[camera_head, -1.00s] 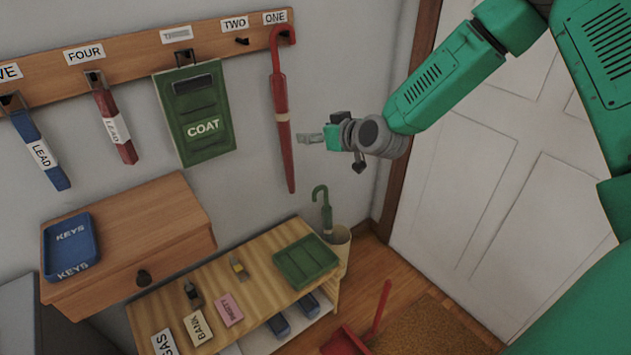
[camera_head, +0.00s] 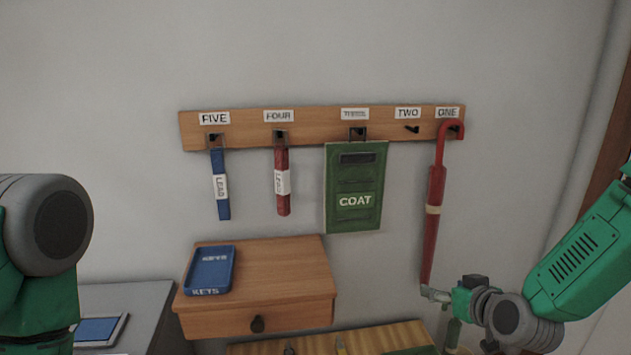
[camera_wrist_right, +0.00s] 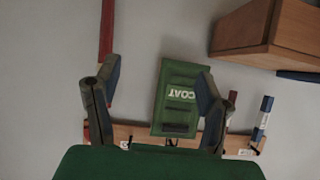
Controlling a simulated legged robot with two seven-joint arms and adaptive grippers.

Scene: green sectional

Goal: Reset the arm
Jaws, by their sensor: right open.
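My right gripper (camera_head: 434,294) is at the lower right of the head view, near the lower end of the hanging red umbrella (camera_head: 434,210). In the right wrist view my right gripper (camera_wrist_right: 155,88) has its two fingers spread apart with nothing held between them. The umbrella hangs by its handle from the hook labelled ONE. Whether the gripper touches its tip cannot be told. Part of my left arm (camera_head: 45,240) shows at the left edge; its gripper is not in view.
The hook rail (camera_head: 300,125) also holds a blue lead (camera_head: 222,200), a red lead (camera_head: 282,155) and a green COAT panel (camera_head: 340,215); hook TWO (camera_head: 412,129) is empty. Below are a wooden drawer (camera_head: 290,275) with a blue keys tray (camera_head: 210,270) and a bench (camera_head: 320,342).

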